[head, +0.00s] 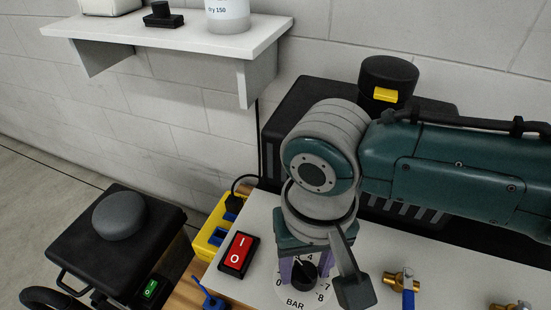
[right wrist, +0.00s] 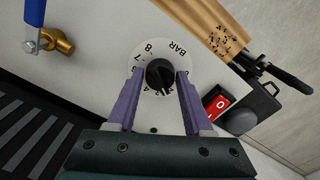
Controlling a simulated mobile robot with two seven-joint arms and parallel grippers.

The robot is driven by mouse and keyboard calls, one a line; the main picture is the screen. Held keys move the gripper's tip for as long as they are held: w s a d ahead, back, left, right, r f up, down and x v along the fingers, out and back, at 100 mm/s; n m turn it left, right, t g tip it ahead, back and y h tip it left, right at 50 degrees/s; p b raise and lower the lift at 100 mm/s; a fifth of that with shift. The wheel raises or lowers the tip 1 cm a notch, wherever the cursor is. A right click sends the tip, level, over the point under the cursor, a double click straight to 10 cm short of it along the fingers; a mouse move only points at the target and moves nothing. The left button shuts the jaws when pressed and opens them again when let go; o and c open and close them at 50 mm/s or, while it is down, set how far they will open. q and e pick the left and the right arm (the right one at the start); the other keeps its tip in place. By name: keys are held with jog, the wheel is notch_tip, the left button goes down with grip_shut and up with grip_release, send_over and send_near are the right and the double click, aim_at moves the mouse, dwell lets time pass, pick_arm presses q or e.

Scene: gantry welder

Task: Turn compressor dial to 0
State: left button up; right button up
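The compressor dial is a black knob (head: 303,273) on a white round scale marked BAR, on the light panel. Its white pointer mark leans up and left in the head view, not at the 0, which sits at the lower left of the scale. The exact number is hard to read. The knob also shows in the right wrist view (right wrist: 160,74). My right gripper (right wrist: 160,78) is open, with its purple fingers on either side of the knob. I cannot tell whether either finger touches it. In the head view the gripper partly covers the scale. My left gripper is not in view.
A red rocker switch (head: 238,254) sits left of the dial. A brass valve with a blue handle (head: 408,282) is to the right. A yellow power strip (head: 209,235) and a black machine with a green switch (head: 115,240) are further left. A shelf (head: 175,37) hangs above.

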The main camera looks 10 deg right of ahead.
grip_shut()
jog(key=shift+n, duration=0.3)
jog(key=shift+r+n+p, duration=0.1)
jog(key=shift+n+p, duration=0.5)
jog(key=shift+n, duration=0.2)
jog(key=n, duration=0.2)
jog(key=shift+n+p, duration=0.4)
jog(key=n, duration=0.4)
jog(key=shift+p, duration=0.4)
jog(key=shift+n, duration=1.6)
